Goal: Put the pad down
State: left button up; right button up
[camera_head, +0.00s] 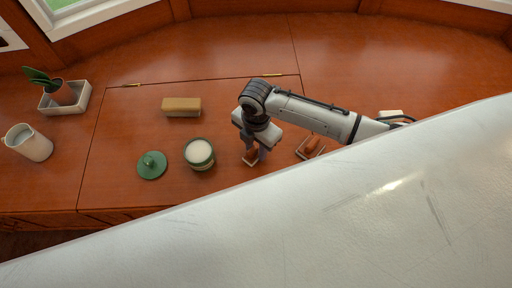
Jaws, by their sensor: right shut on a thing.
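My right gripper (254,156) reaches in from the right and points down over the wooden desk. It is shut on a small brown and pale piece, the pad (250,159), which shows only in part between and below the fingers. I cannot tell whether the pad touches the desk top. Left of the gripper stands an open green jar (199,154) with white contents. Its green lid (152,165) lies flat to the left of it. My left gripper is not in view.
A tan block (181,107) lies behind the jar. A brown, pale-edged object (310,147) sits right of the gripper, partly hidden. A white pitcher (29,143) and a potted plant in a tray (83,98) stand at the left. The lower right is blocked from view.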

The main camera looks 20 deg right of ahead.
jog(key=shift+f, duration=0.1)
jog(key=o, duration=0.7)
jog(key=shift+o, duration=1.1)
